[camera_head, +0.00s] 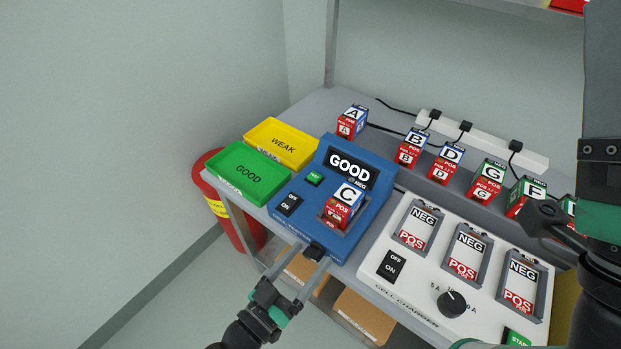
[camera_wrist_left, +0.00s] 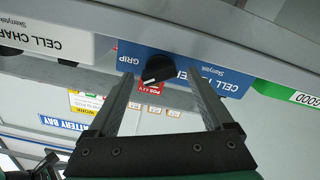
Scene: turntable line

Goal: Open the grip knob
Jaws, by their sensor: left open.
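The grip knob (camera_wrist_left: 157,69) is a round black knob with a white pointer mark. It sits on the front face of the blue cell tester (camera_head: 376,222), beside the label GRIP, which appears upside down in the left wrist view. In the head view the knob (camera_head: 315,250) is a small dark shape at the tester's front edge. My left gripper (camera_head: 313,253) is open, with one finger on each side of the knob; contact is not clear. Cell C (camera_head: 343,205) stands in the tester's slot, and the display reads GOOD. My right gripper (camera_head: 552,215) is partly visible at the right; its jaws are unclear.
A green GOOD tray (camera_head: 226,163) and a yellow WEAK tray (camera_head: 303,160) stand left of the tester. The white cell charger (camera_head: 435,285) with empty bays is to the right. Several lettered cells line the back. A red bin (camera_head: 238,232) stands beside the bench.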

